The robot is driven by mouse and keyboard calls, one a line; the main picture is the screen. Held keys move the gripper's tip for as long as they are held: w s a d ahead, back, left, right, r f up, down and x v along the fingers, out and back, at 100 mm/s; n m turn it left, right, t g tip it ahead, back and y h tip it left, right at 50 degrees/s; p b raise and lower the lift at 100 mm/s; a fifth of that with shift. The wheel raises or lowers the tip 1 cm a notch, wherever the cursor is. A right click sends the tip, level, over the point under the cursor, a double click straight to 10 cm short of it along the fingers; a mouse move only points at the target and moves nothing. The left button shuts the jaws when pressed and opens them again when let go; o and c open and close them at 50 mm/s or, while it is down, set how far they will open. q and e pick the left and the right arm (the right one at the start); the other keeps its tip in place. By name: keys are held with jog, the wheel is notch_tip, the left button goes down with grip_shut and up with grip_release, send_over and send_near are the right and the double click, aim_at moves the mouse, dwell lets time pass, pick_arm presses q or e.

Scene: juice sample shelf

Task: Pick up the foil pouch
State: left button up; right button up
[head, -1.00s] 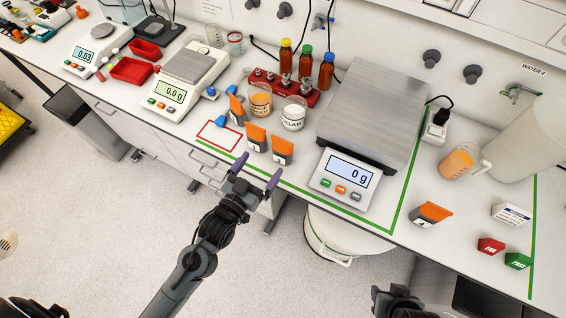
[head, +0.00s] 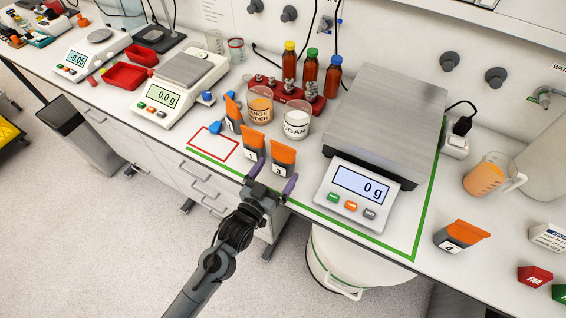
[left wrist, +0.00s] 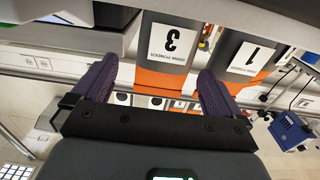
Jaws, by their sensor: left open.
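Several grey foil pouches with orange tops and numbered labels stand on the bench. Pouch 3 (head: 283,154) is nearest my left gripper (head: 273,178), with pouch 1 (head: 253,139) beside it on the left. My left gripper is open, its purple fingertips spread on either side of the lower part of pouch 3. In the left wrist view pouch 3 (left wrist: 172,45) appears upside down between the fingers, with pouch 1 (left wrist: 245,55) to the right. Whether the fingers touch pouch 3 cannot be told. Pouch 4 (head: 461,235) lies farther right. My right gripper is out of view.
An orange powder beaker (head: 260,105) and a sugar beaker (head: 296,120) stand close behind the pouches. A large scale (head: 360,188) reading 0 g is to the right.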

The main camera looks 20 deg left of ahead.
aim_at(280, 163)
pick_arm(q)
jog(key=shift+w+f, duration=0.1)
jog(key=shift+w, duration=0.65)
jog(key=shift+w+f+b, duration=0.1)
jog(key=shift+w+b, duration=0.2)
jog(key=shift+w, duration=1.8)
jog(key=shift+c, duration=0.3)
jog(key=c, duration=1.1)
